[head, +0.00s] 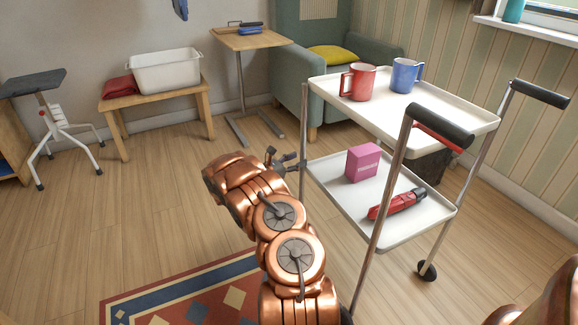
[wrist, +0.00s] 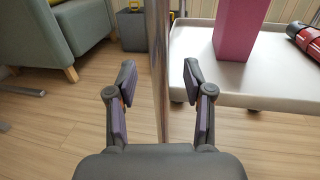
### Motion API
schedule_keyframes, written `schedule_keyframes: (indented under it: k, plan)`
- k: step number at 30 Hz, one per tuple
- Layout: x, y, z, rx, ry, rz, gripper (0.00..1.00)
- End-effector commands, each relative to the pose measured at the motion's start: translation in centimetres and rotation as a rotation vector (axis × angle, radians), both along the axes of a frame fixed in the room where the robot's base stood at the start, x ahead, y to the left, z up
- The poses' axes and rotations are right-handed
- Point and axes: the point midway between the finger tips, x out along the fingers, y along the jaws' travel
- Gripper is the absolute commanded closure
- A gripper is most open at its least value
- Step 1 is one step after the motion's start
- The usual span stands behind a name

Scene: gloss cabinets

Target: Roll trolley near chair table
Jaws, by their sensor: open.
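The trolley (head: 480,118) is white with two shelves, metal posts and black handles. It stands at the right in the head view. My gripper (head: 287,163) is at its left side, near a chrome post (head: 304,130). In the wrist view my gripper (wrist: 160,80) is open, with the post (wrist: 160,50) showing between its fingers and neither finger visibly touching it. The lower shelf (wrist: 270,88) is just right of the post. The chair table (head: 252,41), a small wooden top on a metal stand, is at the back, left of the green armchair (head: 290,60).
A red mug (head: 361,83) and a blue mug (head: 405,76) stand on the top shelf. A pink box (head: 362,162) and a red tool (head: 398,204) are below. A bench (head: 150,101) with a white tub (head: 165,72) stands left. Open floor lies before the chair table.

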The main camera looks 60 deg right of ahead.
Motion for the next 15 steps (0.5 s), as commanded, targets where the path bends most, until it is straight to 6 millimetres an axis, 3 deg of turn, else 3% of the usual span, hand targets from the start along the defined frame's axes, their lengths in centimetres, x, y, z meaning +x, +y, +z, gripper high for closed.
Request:
schedule_keyframes:
  k: [6,15]
  plan:
    - [-0.7,-2.3,-0.1,0.0,-0.002,0.002,0.48]
    - [-1.0,-3.1,0.0,0.001,0.001,0.002,0.48]
